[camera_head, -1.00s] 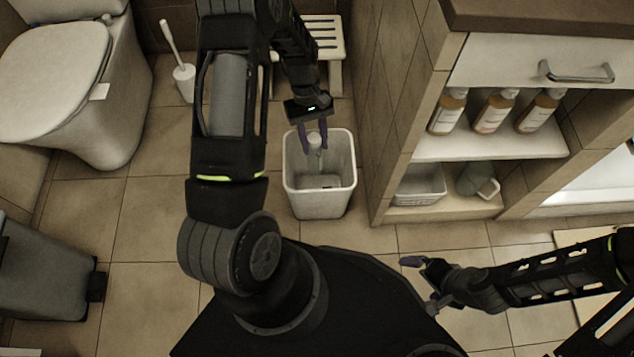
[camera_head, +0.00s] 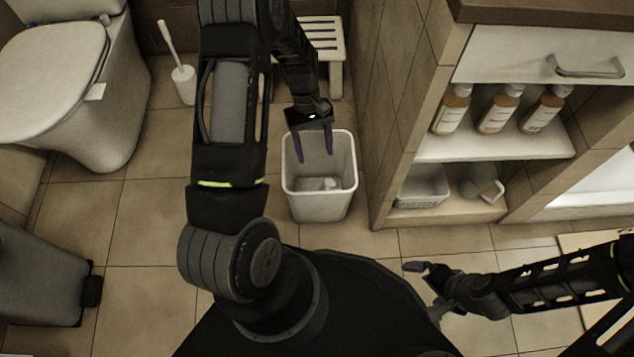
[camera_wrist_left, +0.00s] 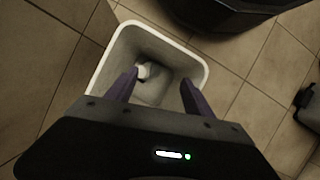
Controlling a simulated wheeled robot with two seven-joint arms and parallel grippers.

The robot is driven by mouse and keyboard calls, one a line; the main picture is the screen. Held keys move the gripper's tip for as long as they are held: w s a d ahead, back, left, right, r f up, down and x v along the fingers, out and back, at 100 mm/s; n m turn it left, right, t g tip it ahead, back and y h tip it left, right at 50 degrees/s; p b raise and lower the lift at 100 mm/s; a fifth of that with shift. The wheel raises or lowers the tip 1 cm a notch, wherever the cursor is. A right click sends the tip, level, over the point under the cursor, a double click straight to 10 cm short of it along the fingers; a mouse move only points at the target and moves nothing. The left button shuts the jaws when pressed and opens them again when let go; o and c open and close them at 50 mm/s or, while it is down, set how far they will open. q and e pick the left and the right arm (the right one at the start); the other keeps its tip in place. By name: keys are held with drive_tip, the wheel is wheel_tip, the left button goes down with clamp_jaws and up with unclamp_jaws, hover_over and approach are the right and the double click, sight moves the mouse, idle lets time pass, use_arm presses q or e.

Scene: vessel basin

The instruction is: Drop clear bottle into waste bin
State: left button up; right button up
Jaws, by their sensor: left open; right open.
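The waste bin (camera_head: 320,206) is a pale, open-topped container on the tiled floor near the middle of the head view. It also shows in the left wrist view (camera_wrist_left: 196,58). The clear bottle (camera_head: 330,184) lies at the bottom of the bin, small and partly hard to make out; its pale end shows in the left wrist view (camera_wrist_left: 142,72). My left gripper (camera_head: 315,157) is open and empty above the bin opening, fingers pointing down. My right gripper (camera_head: 422,276) is at the lower right of the head view, away from the bin, open.
A toilet (camera_head: 75,90) and toilet brush (camera_head: 183,84) stand at the left. A white slatted stool (camera_head: 335,48) is behind the bin. A cabinet at the right holds several bottles (camera_head: 497,108), a basket (camera_head: 424,188) and a grey jug (camera_head: 480,184). A grey pedal bin (camera_head: 40,280) stands lower left.

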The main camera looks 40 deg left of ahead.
use_arm(q)
drive_tip(key=p+v, duration=0.2)
drive_tip(key=v, duration=0.5)
drive_tip(key=shift+a+r, duration=0.2)
drive_tip(key=shift+r, duration=0.15)
idle(0.8)
